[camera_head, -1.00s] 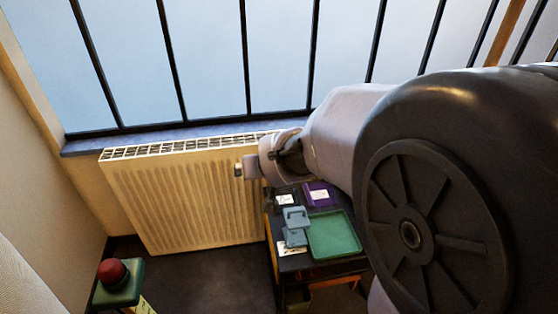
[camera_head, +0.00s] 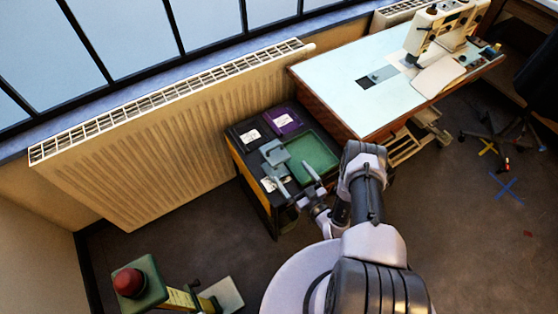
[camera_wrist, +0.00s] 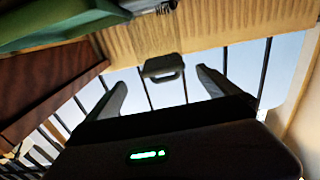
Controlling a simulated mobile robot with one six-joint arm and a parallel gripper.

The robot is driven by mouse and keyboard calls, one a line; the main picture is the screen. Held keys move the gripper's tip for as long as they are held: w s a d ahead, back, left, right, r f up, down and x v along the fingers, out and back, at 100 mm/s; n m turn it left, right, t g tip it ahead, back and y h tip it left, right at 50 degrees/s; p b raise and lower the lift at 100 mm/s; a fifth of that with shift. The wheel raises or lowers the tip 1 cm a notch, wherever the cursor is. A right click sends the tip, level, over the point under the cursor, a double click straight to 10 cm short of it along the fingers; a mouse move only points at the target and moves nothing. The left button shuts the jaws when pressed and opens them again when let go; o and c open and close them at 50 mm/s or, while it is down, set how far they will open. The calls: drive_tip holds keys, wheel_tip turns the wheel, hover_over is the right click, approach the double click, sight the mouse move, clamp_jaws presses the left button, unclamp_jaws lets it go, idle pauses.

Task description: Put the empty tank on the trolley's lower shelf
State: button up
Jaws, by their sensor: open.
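A small blue-grey handled object, apparently the tank (camera_head: 274,152), sits on top of the dark trolley (camera_head: 245,162) in the head view. I cannot tell whether it is empty. My gripper (camera_head: 297,184) is open and empty at the trolley's front side, close to the tank but apart from it. In the wrist view, which looks upside down, the grey handled object (camera_wrist: 162,67) shows beyond my gripper (camera_wrist: 160,88), between the two spread fingers. The trolley's lower shelf is hidden in both views.
A green tray (camera_head: 314,153), a purple box (camera_head: 283,120) and a black box (camera_head: 249,134) share the trolley top. A radiator (camera_head: 170,140) stands behind. A sewing table (camera_head: 340,100) is at right. A red-topped green stand (camera_head: 150,290) is lower left. Floor between is clear.

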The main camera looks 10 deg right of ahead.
sight(274, 151)
drive_tip(key=b+x, duration=0.1)
drive_tip(key=x, duration=0.5)
drive_tip(key=shift+w, duration=0.25)
drive_tip(key=x, duration=0.2)
drive_tip(key=b+x, duration=0.2)
drive_tip(key=x, duration=0.1)
drive_tip(key=shift+w+a+r, duration=0.15)
drive_tip(key=shift+a+r, duration=0.05)
drive_tip(key=shift+a, duration=0.2)
drive_tip(key=c, duration=2.1)
